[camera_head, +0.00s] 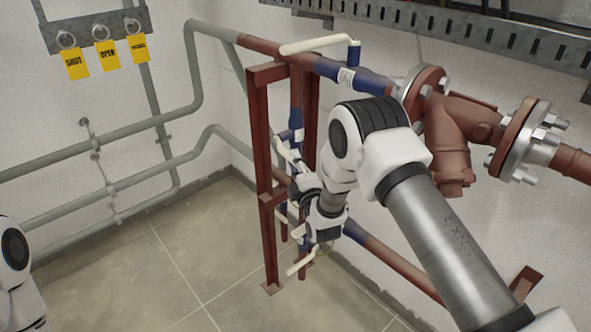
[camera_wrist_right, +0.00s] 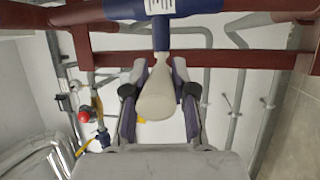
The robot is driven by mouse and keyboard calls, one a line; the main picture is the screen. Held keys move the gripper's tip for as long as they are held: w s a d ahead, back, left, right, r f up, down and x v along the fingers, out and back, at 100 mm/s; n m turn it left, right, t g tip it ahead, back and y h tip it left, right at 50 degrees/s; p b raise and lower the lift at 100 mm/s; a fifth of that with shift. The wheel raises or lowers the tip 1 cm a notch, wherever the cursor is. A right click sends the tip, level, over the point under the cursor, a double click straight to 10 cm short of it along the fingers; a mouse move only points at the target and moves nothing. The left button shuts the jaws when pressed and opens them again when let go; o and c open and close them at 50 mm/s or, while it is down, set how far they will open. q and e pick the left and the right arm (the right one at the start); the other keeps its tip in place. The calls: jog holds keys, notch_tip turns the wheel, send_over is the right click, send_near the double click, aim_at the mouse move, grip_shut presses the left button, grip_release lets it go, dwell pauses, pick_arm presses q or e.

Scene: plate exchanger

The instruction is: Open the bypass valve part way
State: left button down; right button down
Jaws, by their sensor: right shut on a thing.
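Blue valves with cream lever handles sit on the red pipework: an upper one (camera_head: 352,78), one on the vertical pipe (camera_head: 296,120) and a lower one (camera_head: 355,233). No label readable here tells which is the bypass valve. My right gripper (camera_head: 303,189) is among the pipes beside the red frame, partly hidden by its own wrist. In the right wrist view, its fingers (camera_wrist_right: 160,95) are on both sides of a cream lever handle (camera_wrist_right: 157,98), shut on it. That handle joins a blue valve (camera_wrist_right: 180,7) with a white label. My left gripper is out of view.
A red post frame (camera_head: 262,170) stands close to my right gripper. A flanged red fitting (camera_head: 455,135) is at the right. Yellow tags (camera_head: 105,56) hang on a wall rack, two reading SHUT and OPEN. Grey pipes run along the left wall; the floor is clear.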

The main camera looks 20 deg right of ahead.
jog(key=shift+f, duration=0.55)
jog(key=shift+r+t, duration=0.2)
jog(key=shift+t, duration=0.1)
jog(key=c, duration=0.9)
grip_release()
jog(key=shift+w, duration=0.1)
jog(key=shift+c, duration=0.2)
jog(key=v, duration=1.2)
